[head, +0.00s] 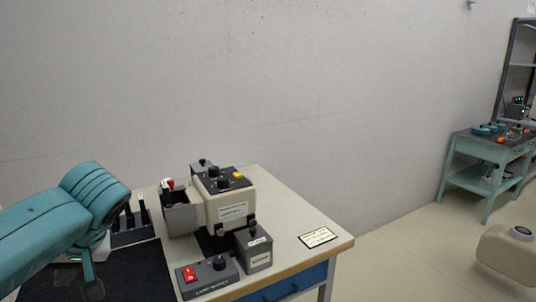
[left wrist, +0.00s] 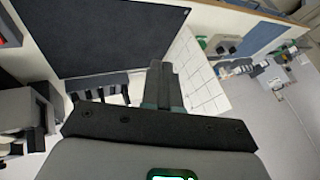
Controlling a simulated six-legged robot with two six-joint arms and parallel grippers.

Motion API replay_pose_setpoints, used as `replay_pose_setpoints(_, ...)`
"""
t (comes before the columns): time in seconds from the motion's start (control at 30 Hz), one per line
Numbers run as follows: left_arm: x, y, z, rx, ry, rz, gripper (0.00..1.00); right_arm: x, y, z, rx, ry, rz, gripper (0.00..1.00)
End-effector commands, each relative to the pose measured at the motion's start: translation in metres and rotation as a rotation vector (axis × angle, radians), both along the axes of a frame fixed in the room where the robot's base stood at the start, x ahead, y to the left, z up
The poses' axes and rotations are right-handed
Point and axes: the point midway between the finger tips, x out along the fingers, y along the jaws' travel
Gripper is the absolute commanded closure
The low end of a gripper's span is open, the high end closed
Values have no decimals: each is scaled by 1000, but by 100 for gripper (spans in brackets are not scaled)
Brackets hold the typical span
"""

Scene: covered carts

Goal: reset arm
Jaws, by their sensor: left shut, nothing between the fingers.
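My left arm, teal, comes in from the left in the head view, over the left part of the table (head: 271,187). My left gripper (head: 92,287) points down over the black mat (head: 140,272). In the left wrist view its two dark fingers (left wrist: 161,72) are together with nothing between them. The black mat (left wrist: 105,35) shows past the fingers there. My right arm and gripper are in neither view.
A beige instrument (head: 228,204) with knobs stands right of my left arm, near a grey box (head: 253,250) and a red-switch box (head: 207,276). A dark slotted rack (head: 133,238) stands close to my wrist. A label card (head: 318,237) lies at the table's right.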

Motion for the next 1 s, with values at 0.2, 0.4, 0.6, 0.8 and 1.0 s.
replay_pose_setpoints(0.2,26,-22,-61,-74,81,-158,100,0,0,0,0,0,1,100)
replay_pose_setpoints(0.4,42,-53,-127,-177,147,-308,100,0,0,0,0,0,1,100)
replay_pose_setpoints(0.6,41,-105,-230,-372,229,-496,100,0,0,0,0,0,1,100)
replay_pose_setpoints(0.8,-12,-186,-369,-711,259,-635,100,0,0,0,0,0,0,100)
replay_pose_setpoints(1.0,-99,-238,-459,-929,175,-576,100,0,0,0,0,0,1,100)
